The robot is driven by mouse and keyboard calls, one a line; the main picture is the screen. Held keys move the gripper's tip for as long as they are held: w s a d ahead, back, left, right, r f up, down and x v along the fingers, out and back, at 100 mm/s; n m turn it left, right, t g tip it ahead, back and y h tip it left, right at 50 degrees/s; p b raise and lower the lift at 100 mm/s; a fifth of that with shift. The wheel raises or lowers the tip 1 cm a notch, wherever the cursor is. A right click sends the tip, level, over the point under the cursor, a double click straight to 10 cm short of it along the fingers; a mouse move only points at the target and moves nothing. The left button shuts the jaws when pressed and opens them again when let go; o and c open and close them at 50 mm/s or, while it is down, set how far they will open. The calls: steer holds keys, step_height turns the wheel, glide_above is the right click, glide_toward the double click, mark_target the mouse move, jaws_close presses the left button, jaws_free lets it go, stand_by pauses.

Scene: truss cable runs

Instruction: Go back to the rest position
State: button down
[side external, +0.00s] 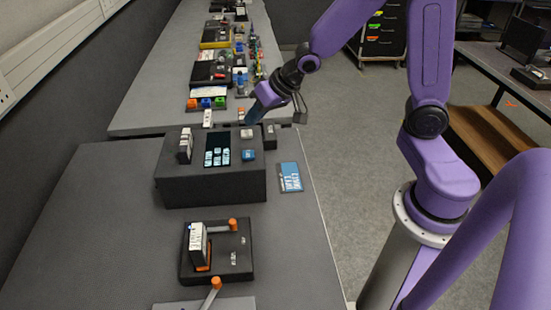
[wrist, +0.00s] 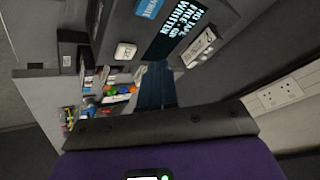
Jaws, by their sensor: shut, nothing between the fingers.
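My gripper (side external: 253,116) is at the end of the purple arm in the side view, pointing down and left just above the back right part of a black box (side external: 210,188). Its dark blue fingers (wrist: 155,86) show in the wrist view, closed together with nothing held. The box carries a lit screen (side external: 217,152), a white upright block (side external: 186,143), a white button (side external: 246,134) and a blue label (side external: 248,155). The screen also shows in the wrist view (wrist: 180,32). I cannot tell whether the fingertips touch anything.
A blue card (side external: 290,178) lies right of the box. In front is a black panel (side external: 232,262) with a white block (side external: 196,242) and an orange-ended lever (side external: 232,225). Coloured blocks (side external: 206,103) and more devices line the far table. Floor (side external: 340,150) is open to the right.

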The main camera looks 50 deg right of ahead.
steer(key=s+a+r+n+g+h, duration=0.1)
steer(key=s+n+g, duration=0.5)
steer(key=s+n, duration=0.7)
steer(key=s+r+h, duration=0.1)
steer(key=s+r, duration=0.1)
steer(key=s, duration=1.2)
steer(key=shift+s+n+g, duration=0.2)
steer(key=shift+n+g, duration=0.1)
steer(key=shift+n, duration=0.1)
